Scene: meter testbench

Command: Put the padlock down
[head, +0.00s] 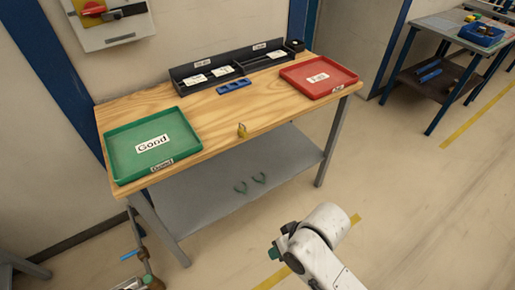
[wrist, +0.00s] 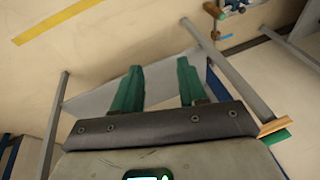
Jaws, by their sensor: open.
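A small brass-coloured padlock (head: 242,130) stands at the front edge of the wooden bench top (head: 215,115), between the green tray and the red tray. My gripper shows in the wrist view (wrist: 157,80) with two green fingers spread apart and nothing between them. In the head view my arm's end is at the lower right, out in front of the bench and apart from the padlock; the fingers are mostly hidden there. The padlock cannot be made out in the wrist view.
A green "Good" tray (head: 128,160) is at the bench's left, a red tray (head: 335,88) at its right. A dark organiser (head: 190,83) and blue holder (head: 234,86) stand behind. Small green items (head: 241,188) lie on the grey lower shelf (head: 195,205).

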